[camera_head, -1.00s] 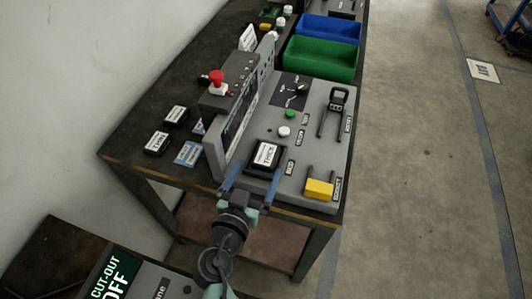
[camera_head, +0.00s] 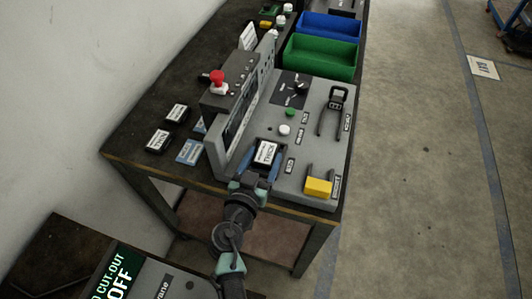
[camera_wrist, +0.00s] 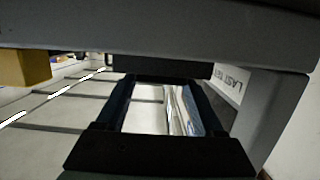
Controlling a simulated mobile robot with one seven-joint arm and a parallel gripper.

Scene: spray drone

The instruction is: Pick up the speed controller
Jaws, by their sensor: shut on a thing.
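A small black block with a white label (camera_head: 265,152), which I take for the speed controller, is at the near part of the grey console (camera_head: 312,135), beside its upright panel. Its label is too small to read surely. My gripper (camera_head: 265,163) reaches in from the front edge, with a blue finger along each side of the block, and is shut on it. I cannot tell whether the block is clear of the console. In the wrist view the two dark blue fingers (camera_wrist: 160,105) show; a dark edge (camera_wrist: 165,69) lies beyond them.
Other labelled blocks (camera_head: 158,140) lie on the dark table left of the panel. A yellow block (camera_head: 318,187) sits at the console's near right corner. A red button box (camera_head: 218,88) stands behind the panel. Green (camera_head: 318,59) and blue bins (camera_head: 330,27) stand farther back.

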